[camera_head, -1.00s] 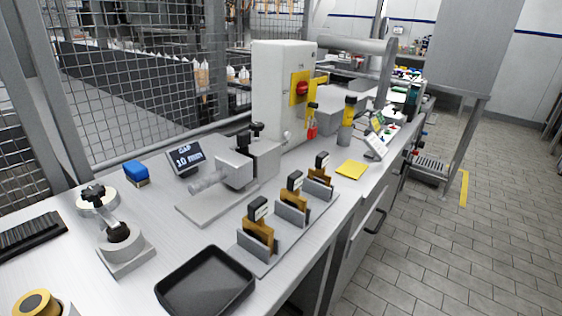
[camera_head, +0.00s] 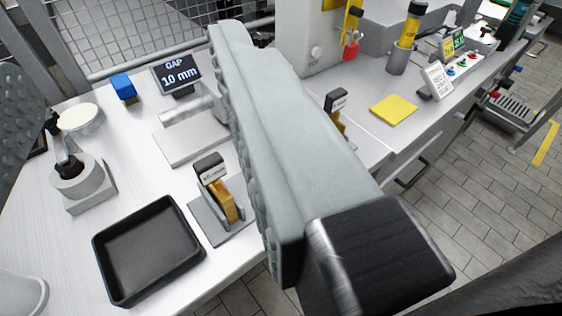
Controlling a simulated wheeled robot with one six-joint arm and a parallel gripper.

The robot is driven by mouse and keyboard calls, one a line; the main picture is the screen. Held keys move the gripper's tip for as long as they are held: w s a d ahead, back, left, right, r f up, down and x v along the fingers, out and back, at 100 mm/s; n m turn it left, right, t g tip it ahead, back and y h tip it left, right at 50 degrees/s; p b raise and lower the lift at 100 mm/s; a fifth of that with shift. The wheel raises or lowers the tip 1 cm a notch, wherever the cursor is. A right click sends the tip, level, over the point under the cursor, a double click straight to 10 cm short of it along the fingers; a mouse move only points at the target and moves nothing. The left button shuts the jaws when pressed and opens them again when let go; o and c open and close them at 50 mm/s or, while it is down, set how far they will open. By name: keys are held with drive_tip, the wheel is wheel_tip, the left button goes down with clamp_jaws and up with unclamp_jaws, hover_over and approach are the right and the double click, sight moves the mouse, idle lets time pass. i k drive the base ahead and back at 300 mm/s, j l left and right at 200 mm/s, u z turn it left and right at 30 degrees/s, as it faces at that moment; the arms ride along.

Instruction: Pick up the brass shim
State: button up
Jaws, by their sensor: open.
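Several brass-coloured pieces with black labelled tops stood in grey holders in the earlier view. Now the nearest brass shim (camera_head: 224,200) stands upright in its holder behind the black tray. The far brass-coloured piece (camera_head: 338,122) shows partly, right of my finger. The middle one is hidden behind that finger. The label text is too small to read. My gripper (camera_head: 128,100) is open and empty. One large grey ribbed finger crosses the middle of the view; the other shows at the left edge. The near shim lies between them in the picture, seemingly apart from both.
An empty black tray (camera_head: 150,250) lies at the front. A grey clamp fixture (camera_head: 88,185) stands left. A gap display (camera_head: 177,75), a blue block (camera_head: 123,88) and a partly hidden vise (camera_head: 190,140) are behind. A yellow pad (camera_head: 394,109) lies right, near the bench edge.

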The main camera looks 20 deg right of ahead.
sight(208, 170)
drive_tip(key=k+z, duration=0.3)
drive_tip(key=k, duration=0.6)
